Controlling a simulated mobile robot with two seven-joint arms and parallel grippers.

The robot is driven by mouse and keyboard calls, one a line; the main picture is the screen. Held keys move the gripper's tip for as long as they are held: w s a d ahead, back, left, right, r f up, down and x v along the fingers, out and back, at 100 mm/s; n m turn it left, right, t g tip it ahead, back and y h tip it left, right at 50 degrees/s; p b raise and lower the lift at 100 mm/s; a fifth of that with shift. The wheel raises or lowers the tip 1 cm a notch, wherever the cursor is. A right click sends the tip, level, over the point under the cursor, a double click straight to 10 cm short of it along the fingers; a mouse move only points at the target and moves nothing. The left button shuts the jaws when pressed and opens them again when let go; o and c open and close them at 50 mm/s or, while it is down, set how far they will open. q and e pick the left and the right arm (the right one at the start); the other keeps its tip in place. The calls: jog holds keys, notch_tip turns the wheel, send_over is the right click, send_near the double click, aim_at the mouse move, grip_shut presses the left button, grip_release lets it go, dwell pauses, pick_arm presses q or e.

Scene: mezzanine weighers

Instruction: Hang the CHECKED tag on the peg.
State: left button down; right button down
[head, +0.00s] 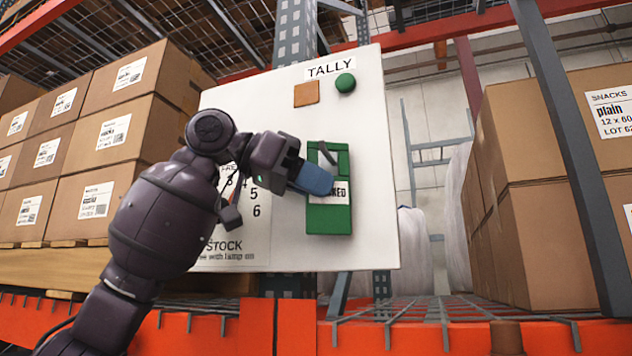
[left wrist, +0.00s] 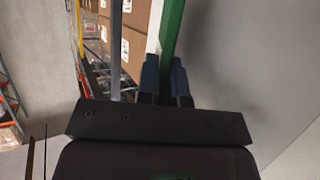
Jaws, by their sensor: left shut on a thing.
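The green CHECKED tag (head: 328,218) stands upright in front of the white board, its white label partly covered, with only the last letters showing. My left gripper (head: 320,182) reaches in from the left, its blue fingers shut on the tag at mid-height. In the left wrist view the tag (left wrist: 174,28) shows edge-on between the blue fingertips (left wrist: 165,78). The grey peg (head: 327,153) shows at the tag's upper part, slanting. I cannot tell whether it passes through an opening in the tag. My right gripper is not in view.
The white TALLY board (head: 370,220) hangs on a rack post. It carries an orange square (head: 306,94), a green round piece (head: 345,83) and printed numbers. Stacked cartons stand left (head: 118,130) and right (head: 535,240). An orange rack beam (head: 420,338) runs below.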

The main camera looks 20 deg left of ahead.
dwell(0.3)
pick_arm(q)
jog(key=c, duration=1.2)
grip_release()
jog(key=shift+o, duration=0.2)
